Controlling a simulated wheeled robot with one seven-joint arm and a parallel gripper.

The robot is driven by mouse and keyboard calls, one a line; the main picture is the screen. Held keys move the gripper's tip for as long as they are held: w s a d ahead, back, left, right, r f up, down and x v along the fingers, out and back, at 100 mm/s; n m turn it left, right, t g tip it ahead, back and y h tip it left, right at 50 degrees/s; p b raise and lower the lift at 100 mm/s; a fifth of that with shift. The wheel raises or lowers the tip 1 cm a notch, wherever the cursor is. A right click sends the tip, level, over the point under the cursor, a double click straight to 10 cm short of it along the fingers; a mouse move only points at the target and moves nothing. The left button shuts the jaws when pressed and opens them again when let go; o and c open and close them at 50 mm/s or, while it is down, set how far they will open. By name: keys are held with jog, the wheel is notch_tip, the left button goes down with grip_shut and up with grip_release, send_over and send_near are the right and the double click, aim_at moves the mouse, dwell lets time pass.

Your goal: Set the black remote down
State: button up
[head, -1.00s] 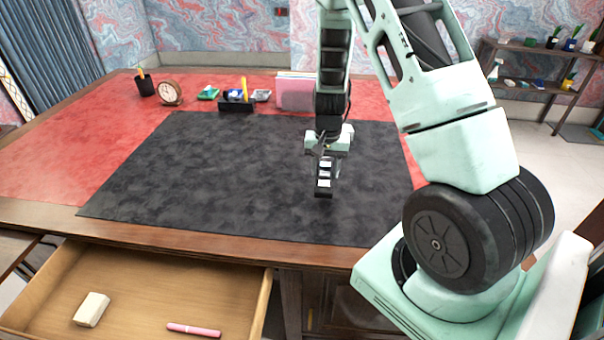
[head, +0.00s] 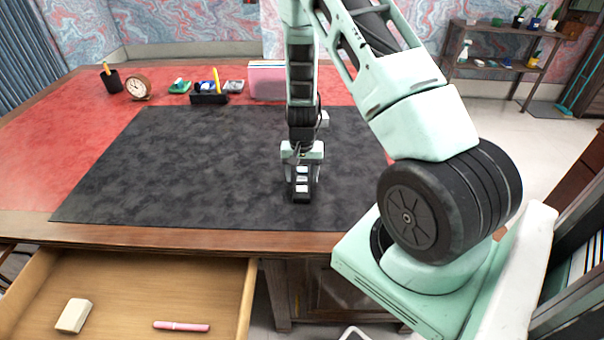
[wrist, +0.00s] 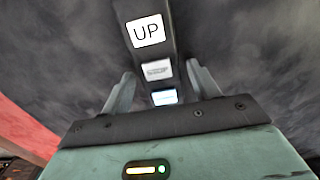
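The black remote (head: 301,197) has white buttons and is at the near right part of the dark desk mat (head: 200,160). In the wrist view, its button marked UP (wrist: 147,31) is large and close, and the remote runs down between my fingers and behind my gripper's body. My gripper (head: 302,178) is right over the remote. Its two fingers, seen in the wrist view (wrist: 161,78), stand on either side of the remote with a narrow dark gap on each side, so it looks open. I cannot tell for sure whether the remote's underside touches the mat.
An open drawer (head: 130,290) below the desk's front edge holds a cream block (head: 73,316) and a pink pen (head: 181,326). A clock (head: 138,87), pen cup (head: 112,82), organizer (head: 209,97) and pink folder (head: 267,82) stand at the back. The mat's left side is clear.

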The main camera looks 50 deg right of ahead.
notch_tip(320, 180, up, 12)
jog(key=s+a+r+n+y, duration=0.15)
jog(key=a+r+n, duration=0.25)
jog(key=a, duration=0.7)
jog(key=s+a+r+n, duration=0.2)
jog(key=a+r+n, duration=0.15)
jog(key=a, duration=0.75)
jog(key=s+a+r+n, duration=0.3)
jog(key=s+a+n, duration=0.2)
jog(key=s, duration=0.4)
jog(key=s+a+r+n, duration=0.2)
jog(key=s+a+n, duration=0.3)
jog(key=s+a, duration=0.3)
jog(key=shift+s+a+r+h+b, duration=0.2)
jog(key=shift+s+r+h+b, duration=0.2)
jog(key=shift+s+h, duration=0.05)
jog(key=shift+s, duration=0.1)
